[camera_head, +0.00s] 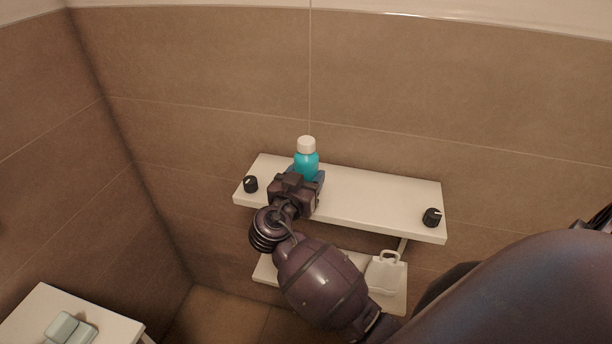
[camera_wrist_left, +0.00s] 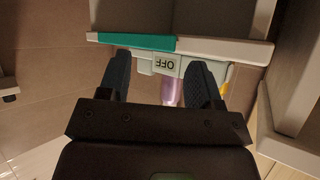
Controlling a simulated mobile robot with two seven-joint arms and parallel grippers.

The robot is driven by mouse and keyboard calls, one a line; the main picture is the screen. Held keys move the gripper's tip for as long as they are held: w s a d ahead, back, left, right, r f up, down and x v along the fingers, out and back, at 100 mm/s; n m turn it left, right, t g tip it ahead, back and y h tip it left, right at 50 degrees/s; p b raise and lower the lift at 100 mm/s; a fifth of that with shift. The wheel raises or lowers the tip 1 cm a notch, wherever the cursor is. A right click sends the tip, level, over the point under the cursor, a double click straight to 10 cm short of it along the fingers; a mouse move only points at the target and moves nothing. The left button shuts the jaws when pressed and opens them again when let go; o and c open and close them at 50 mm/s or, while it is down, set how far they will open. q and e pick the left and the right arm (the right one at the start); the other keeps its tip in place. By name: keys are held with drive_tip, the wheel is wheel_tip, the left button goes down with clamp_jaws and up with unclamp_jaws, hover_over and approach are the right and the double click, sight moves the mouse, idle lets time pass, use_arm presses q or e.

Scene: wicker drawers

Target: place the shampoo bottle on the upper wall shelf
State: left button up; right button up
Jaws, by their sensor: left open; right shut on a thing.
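A teal shampoo bottle with a white cap (camera_head: 306,162) stands upright at the upper wall shelf (camera_head: 375,198), left of its middle. My right gripper (camera_head: 307,180) is shut on the bottle's lower part, reaching in over the shelf's front edge. The gripper hides the bottle's base, so I cannot tell whether it touches the shelf. My left gripper (camera_wrist_left: 160,88) shows only in the left wrist view. It is open, with its two dark fingers apart.
Black knobs sit at the shelf's left (camera_head: 250,184) and right (camera_head: 432,217) ends. A lower shelf (camera_head: 266,270) holds a white container (camera_head: 385,271). A white surface (camera_head: 38,308) with a pale object (camera_head: 70,330) is at bottom left.

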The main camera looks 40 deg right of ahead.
drive_tip(key=shift+f, duration=0.2)
drive_tip(key=o, duration=1.3)
